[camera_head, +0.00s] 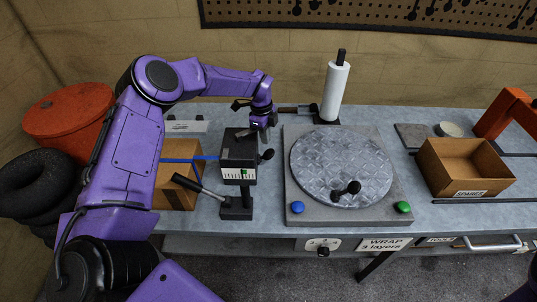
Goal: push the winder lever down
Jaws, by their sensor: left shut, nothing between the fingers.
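A black winder box (239,150) with a white scale and a green mark stands on a short post on the bench. A lever (197,187) with a black grip sticks out from the post to the left, its grip end raised. A black knob (266,156) sits on the box's right side. My left gripper (262,135) is shut and empty, just behind and right of the box top, away from the left lever. Whether it touches the box is unclear. My right gripper is not in view.
A blue strap (188,160) runs from the box over a cardboard box (178,188). To the right are a round turntable (340,158), a white roll (333,92) and a short dark-handled rod (296,109). A spares box (464,168) stands further right.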

